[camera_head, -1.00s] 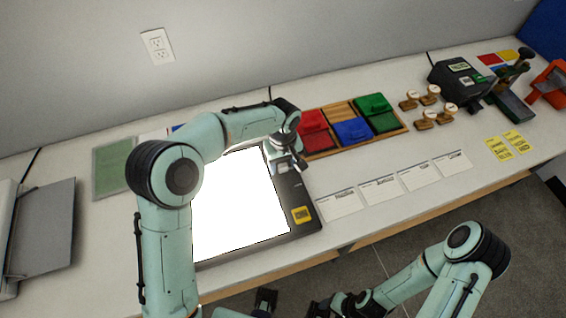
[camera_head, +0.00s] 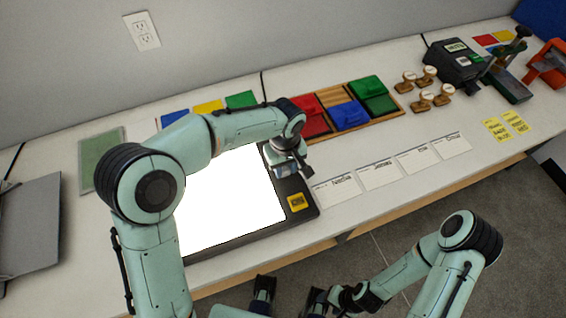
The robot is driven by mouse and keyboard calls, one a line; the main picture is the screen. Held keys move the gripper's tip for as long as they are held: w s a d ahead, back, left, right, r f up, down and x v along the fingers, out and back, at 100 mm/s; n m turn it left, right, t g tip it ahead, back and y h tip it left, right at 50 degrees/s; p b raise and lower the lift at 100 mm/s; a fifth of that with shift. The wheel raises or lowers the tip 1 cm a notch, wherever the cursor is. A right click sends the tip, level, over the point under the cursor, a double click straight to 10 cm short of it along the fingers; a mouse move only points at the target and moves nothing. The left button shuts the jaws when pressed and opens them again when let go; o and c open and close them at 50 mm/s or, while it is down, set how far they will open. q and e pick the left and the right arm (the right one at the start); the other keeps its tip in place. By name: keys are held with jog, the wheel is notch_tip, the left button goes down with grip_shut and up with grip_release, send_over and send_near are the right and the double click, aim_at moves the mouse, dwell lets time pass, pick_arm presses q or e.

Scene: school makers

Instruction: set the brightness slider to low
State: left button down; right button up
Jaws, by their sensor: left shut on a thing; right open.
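The light pad, a bright white panel (camera_head: 232,205) in a dark frame, lies on the bench. A dark control strip (camera_head: 290,187) runs down its right side, with a yellow label (camera_head: 297,202) near the front end. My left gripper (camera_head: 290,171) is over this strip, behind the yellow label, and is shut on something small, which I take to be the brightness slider. The gripper hides the slider, so its exact position cannot be seen. My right gripper (camera_head: 290,298) is open and empty, low in the picture, in front of the bench.
Several white name cards (camera_head: 379,173) lie right of the pad, with wooden stamps (camera_head: 422,101) beyond. A grey folder (camera_head: 30,225) is at the left.

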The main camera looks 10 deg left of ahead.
aim_at(286, 171)
pick_arm(q)
jog(key=shift+s+d+f, duration=0.1)
jog(key=shift+s+d, duration=0.05)
jog(key=shift+s, duration=0.05)
jog(key=c, duration=0.8)
grip_release()
jog(key=shift+w+r, duration=0.1)
jog(key=shift+r, duration=0.45)
notch_tip(286, 171, up, 12)
jog(key=p, duration=0.2)
jog(key=shift+r, duration=0.2)
